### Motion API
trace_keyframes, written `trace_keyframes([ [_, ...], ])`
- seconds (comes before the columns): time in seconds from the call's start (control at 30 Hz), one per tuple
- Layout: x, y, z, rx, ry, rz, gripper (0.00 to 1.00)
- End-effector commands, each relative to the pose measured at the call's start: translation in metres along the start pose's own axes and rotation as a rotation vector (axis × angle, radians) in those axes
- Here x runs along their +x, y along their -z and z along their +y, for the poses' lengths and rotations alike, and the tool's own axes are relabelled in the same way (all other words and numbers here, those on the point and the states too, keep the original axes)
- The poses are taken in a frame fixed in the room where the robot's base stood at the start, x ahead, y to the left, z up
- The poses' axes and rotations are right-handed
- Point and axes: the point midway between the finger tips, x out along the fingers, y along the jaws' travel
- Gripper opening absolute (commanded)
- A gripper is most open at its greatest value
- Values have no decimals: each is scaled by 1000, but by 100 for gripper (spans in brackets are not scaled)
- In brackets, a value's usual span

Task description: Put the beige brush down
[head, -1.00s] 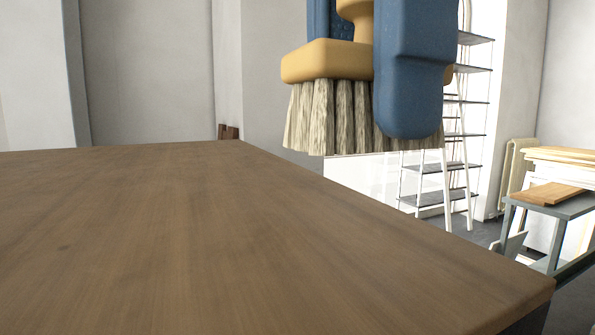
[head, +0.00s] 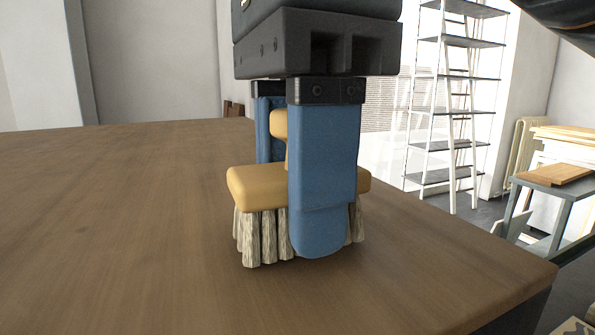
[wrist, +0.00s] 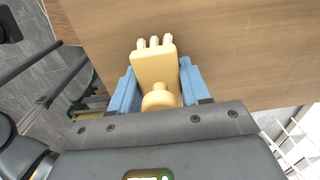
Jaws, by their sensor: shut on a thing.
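The beige brush (head: 258,187) has a yellowish-beige block with a knob handle and pale bristle tufts pointing down. My gripper (head: 290,200) has blue fingers and is shut on the brush's handle from above. The brush is upright, with its bristles at or very close to the brown tabletop (head: 130,220); I cannot tell for sure whether they touch. The near finger hides part of the block and bristles. In the wrist view the brush (wrist: 155,68) sits between the two blue fingers (wrist: 158,85), over the wood top.
The tabletop is bare to the left of the brush. Its right edge lies close to the right of my gripper. Beyond it stand a white ladder-like shelf (head: 450,110) and a grey bench (head: 555,190) with boards on it.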

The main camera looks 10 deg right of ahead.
Motion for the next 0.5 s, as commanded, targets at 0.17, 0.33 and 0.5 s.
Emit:
trace_keyframes([
  [0.17, 2, 0, 0, 0, 0, 0, 54],
  [0.33, 2, 0, 0, 0, 0, 0, 70],
  [0.5, 2, 0, 0, 0, 0, 0, 72],
])
